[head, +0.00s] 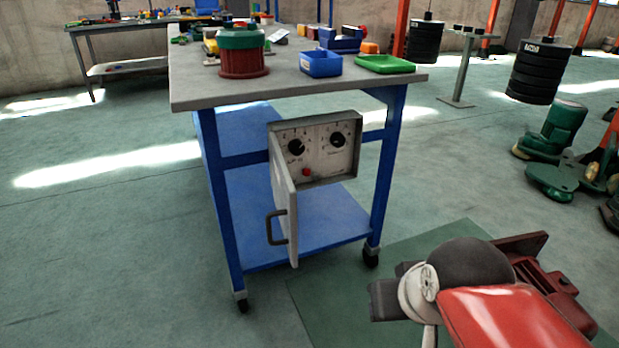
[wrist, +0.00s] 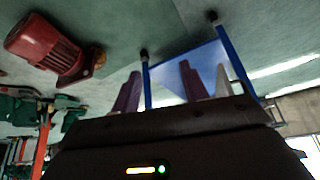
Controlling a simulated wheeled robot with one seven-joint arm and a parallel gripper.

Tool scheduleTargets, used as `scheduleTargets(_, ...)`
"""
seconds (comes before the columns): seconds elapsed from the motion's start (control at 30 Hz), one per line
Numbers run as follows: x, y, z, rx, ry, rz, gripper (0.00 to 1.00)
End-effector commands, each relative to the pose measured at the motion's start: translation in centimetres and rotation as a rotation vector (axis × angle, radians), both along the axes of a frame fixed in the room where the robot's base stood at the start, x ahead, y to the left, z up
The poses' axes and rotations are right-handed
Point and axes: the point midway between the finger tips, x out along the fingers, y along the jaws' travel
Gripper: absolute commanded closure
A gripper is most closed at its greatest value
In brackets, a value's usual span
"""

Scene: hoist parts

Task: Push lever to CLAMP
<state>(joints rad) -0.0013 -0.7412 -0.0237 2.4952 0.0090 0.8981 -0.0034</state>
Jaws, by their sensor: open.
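I cannot make out a lever or a CLAMP mark in either view. A grey control box (head: 318,178) hangs below the tabletop at the front of the blue workbench, its door (head: 285,205) swung open to the left. The box face has two black knobs and a red button (head: 306,172). The door carries a dark pull handle (head: 274,227). My gripper (wrist: 160,90) is open in the wrist view, with its two fingers apart and nothing seen between them. It points toward the bench's blue frame, apart from the box.
The workbench top (head: 300,93) holds a green-and-red drum (head: 242,55), a blue bin (head: 320,63) and a green tray (head: 384,64). A finned red motor (wrist: 45,48) lies on the floor. Black weight stacks (head: 538,72) and green castings (head: 560,130) stand right. Floor left of the bench is clear.

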Motion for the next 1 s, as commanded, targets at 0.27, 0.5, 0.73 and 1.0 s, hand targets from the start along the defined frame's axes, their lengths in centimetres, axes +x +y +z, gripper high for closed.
scheduleTargets(0.27,5.1,3.1,-0.7,0.408,0.084,-0.409,0.93)
scheduleTargets(0.5,14.0,6.4,-1.0,0.985,0.296,-1.04,1.0)
scheduleTargets(0.73,23.8,7.2,-1.7,1.491,0.63,-1.656,1.0)
scheduleTargets(1.0,34.0,5.1,-3.6,-1.893,-1.132,2.209,1.0)
